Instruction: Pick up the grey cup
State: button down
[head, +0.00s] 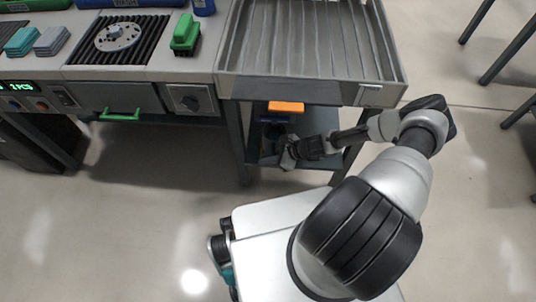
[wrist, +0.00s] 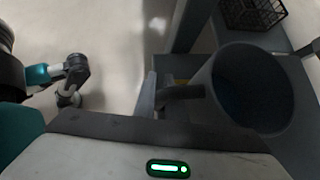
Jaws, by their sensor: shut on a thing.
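The grey cup (wrist: 205,82) is large at the right of the wrist view, with its dark open mouth facing the camera. Its handle (wrist: 183,93) points left, toward my gripper (wrist: 163,95). My gripper is shut on the cup at its handle side. The fingers are only partly visible, and the exact contact is hard to see. In the head view my gripper (head: 289,155) reaches in at the lower shelf under the grey ribbed tray. The cup is not clear in that view, in the dark area beside my gripper.
An orange block (head: 286,107) shows under the ribbed tray (head: 310,45). The lower shelf (head: 300,160) and a table leg (head: 236,140) are close to my gripper. A black wire basket (wrist: 252,12) stands beyond the cup. Open floor (head: 130,220) lies left.

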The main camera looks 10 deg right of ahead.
notch_tip(320, 180, up, 4)
jog(key=p, duration=0.2)
jog(key=shift+f+p, duration=0.1)
jog(key=shift+p, duration=0.2)
jog(key=s+d+b, duration=0.1)
jog(key=s+d, duration=0.3)
jog(key=d, duration=0.3)
jog(key=s+d+b, duration=0.1)
jog(key=s+d, duration=0.4)
jog(key=d, duration=0.3)
jog(key=shift+d+f, duration=0.25)
jog(key=shift+f, duration=0.1)
jog(key=shift+s, duration=0.1)
